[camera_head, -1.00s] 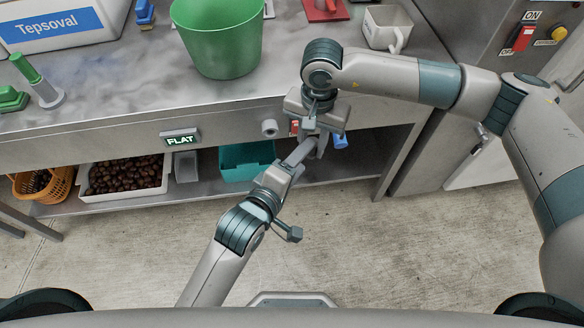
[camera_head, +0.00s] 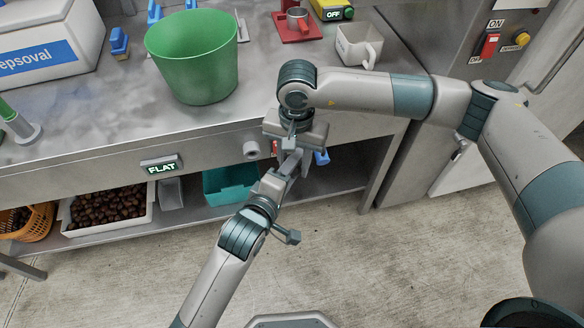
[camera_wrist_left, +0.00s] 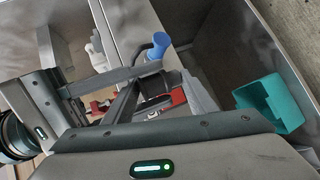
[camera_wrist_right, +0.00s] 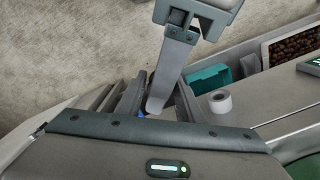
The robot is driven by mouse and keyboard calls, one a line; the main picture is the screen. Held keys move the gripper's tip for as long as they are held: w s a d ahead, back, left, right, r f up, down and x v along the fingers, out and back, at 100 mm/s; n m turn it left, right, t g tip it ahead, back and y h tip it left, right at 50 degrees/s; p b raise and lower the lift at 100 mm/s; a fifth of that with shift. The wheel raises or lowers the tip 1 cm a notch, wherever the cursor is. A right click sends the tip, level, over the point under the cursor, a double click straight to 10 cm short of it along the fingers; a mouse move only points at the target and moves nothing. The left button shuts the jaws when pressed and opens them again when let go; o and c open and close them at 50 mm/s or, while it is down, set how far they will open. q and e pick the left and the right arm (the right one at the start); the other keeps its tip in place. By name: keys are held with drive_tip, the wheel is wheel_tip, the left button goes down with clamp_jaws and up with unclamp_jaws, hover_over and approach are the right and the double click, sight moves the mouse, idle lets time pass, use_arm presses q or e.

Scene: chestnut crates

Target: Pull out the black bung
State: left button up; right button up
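I cannot make out the black bung for certain. A dark part shows by a red piece (camera_wrist_left: 172,98) in the left wrist view. That red piece (camera_head: 275,149) is under the bench front in the head view, with a blue part (camera_head: 322,157) to its right. My right gripper (camera_head: 291,145) is at the bench front beside it. My left gripper (camera_head: 288,165) reaches up from below to the same spot. In the right wrist view, a finger of my left gripper (camera_wrist_right: 164,88) lies between my right gripper's parted fingers. The left fingertips' gap is unclear.
A teal bin (camera_head: 226,185) and a crate of chestnuts (camera_head: 150,214) stand on the lower shelf. A green bucket (camera_head: 193,60) and white mug (camera_head: 357,50) stand on the bench. The floor in front is clear.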

drive_tip(key=shift+o, duration=0.9)
drive_tip(key=shift+r, duration=0.1)
wheel_tip(320, 180, up, 12)
idle(0.3)
